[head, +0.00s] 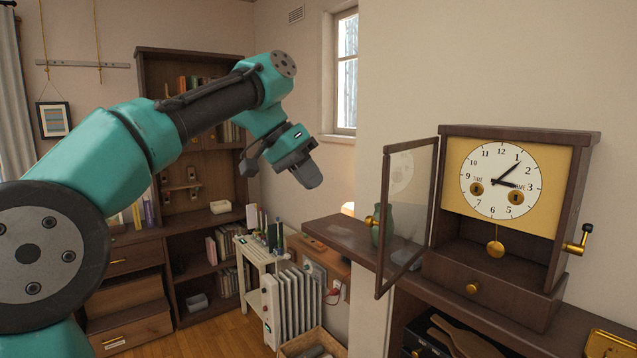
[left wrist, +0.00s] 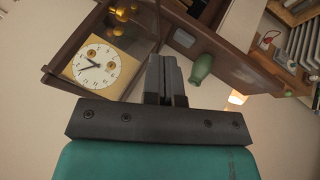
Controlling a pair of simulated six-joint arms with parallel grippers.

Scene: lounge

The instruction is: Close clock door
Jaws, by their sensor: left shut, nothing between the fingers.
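The wooden clock (head: 505,270) stands on a shelf at the right of the head view, with a white dial (head: 500,180), a brass pendulum and a small drawer. Its glass door (head: 409,215) is hinged at the clock's left side and stands wide open toward me, with a brass knob on its outer edge. My left gripper (head: 309,178) is up and to the left of the door, apart from it, shut and empty. In the left wrist view, the left gripper's fingers (left wrist: 167,80) are together, with the clock dial (left wrist: 100,68) to their left. My right gripper is not seen.
A green vase (head: 385,226) stands on the shelf behind the door glass. A crank handle (head: 580,240) sticks out of the clock's right side. A radiator (head: 292,302) and a white cart stand lower left. The air between gripper and door is clear.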

